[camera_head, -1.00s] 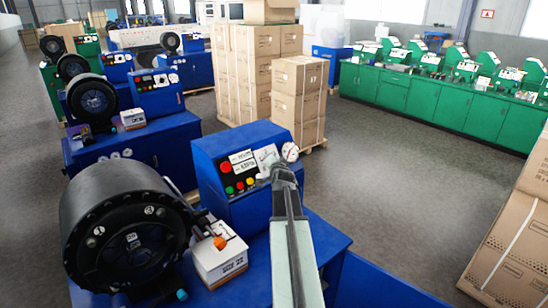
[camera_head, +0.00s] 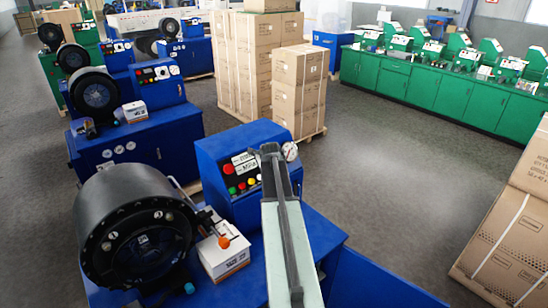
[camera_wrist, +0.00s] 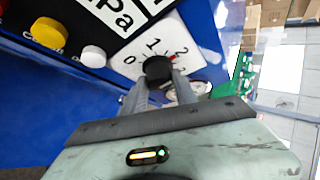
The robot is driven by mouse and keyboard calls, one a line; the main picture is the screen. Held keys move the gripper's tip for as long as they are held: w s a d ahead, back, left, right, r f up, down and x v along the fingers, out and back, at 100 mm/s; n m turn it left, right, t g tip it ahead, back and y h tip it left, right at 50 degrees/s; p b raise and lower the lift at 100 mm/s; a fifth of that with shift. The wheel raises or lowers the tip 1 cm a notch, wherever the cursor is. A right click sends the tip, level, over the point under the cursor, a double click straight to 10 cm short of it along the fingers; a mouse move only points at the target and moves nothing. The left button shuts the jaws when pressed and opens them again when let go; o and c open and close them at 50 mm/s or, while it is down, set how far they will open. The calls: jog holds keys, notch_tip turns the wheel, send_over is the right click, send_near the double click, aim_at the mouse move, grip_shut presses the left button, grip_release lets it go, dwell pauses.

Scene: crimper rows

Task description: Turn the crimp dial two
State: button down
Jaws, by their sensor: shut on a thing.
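The crimp dial is a black round knob (camera_wrist: 158,68) in front of a white scale plate (camera_wrist: 140,52) on the blue control box (camera_head: 222,165). The plate shows 0, 1 and 2, and a small red mark shows at the knob's upper right, toward the 2 side. My gripper (camera_wrist: 157,78) is shut on the knob, with a grey finger on each side. In the head view my gripper (camera_head: 270,153) covers the knob and most of its plate. The wrist view is tilted, so the plate's lettering leans.
Red, yellow and green buttons (camera_head: 240,185) sit left of the dial, and a round gauge (camera_head: 290,151) sits right of it. A black crimper head (camera_head: 135,225) and a white box (camera_head: 222,256) stand on the bench to the left. Stacked cartons (camera_head: 298,95) stand behind.

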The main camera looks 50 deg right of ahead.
jog(key=shift+w+a+m+y+p, duration=0.1)
jog(key=shift+m+y+p, duration=0.2)
jog(key=shift+m+p, duration=0.15)
jog(key=c, duration=1)
grip_release()
jog(key=shift+o, duration=0.2)
jog(key=p+v, duration=0.5)
jog(key=v, duration=0.2)
jog(key=shift+a+r, duration=0.2)
jog(key=shift+r, duration=0.15)
